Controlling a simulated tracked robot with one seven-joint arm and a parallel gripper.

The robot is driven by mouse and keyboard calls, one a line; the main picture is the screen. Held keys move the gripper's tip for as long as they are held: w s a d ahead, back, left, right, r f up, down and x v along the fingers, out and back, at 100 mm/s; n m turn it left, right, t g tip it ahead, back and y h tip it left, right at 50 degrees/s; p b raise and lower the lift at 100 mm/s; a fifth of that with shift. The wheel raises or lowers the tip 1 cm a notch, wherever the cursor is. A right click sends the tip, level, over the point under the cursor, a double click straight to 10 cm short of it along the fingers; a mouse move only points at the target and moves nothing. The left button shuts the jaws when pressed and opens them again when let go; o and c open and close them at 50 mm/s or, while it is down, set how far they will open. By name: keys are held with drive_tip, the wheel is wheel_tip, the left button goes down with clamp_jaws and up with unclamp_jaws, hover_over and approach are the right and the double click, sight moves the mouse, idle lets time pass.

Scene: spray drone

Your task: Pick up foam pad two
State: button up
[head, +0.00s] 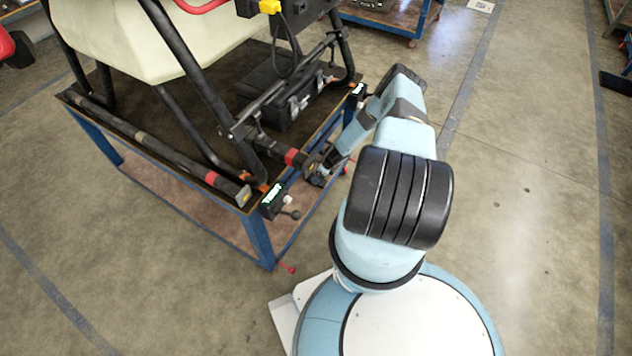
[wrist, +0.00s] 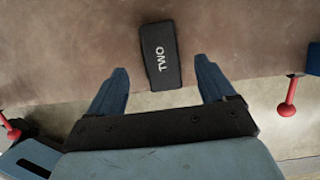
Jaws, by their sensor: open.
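Foam pad two (wrist: 160,55) is a black rectangular pad with the white word "TWO". In the wrist view it lies flat on a brown board (wrist: 60,60), near the board's edge. My gripper (wrist: 162,80) is open in the wrist view, its two blue fingers on either side of the pad's near end with gaps between. The pad is not held. In the head view my gripper (head: 318,180) is at the end of my arm, low at the near side of the blue-framed stand. The pad cannot be made out there.
The blue-framed stand (head: 258,240) carries the drone with its pale tank (head: 150,40) and dark legs. A black case (head: 285,90) sits on its top. Red-knobbed pins (wrist: 290,110) stick out near the board's edge.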

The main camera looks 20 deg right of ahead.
drive_tip(key=shift+s+x, duration=0.15)
drive_tip(key=shift+x, duration=1.15)
drive_tip(key=shift+s+x, duration=0.15)
drive_tip(key=shift+x, duration=1.15)
drive_tip(key=shift+d+f, duration=0.2)
drive_tip(key=shift+c, duration=0.3)
drive_tip(key=c, duration=1.1)
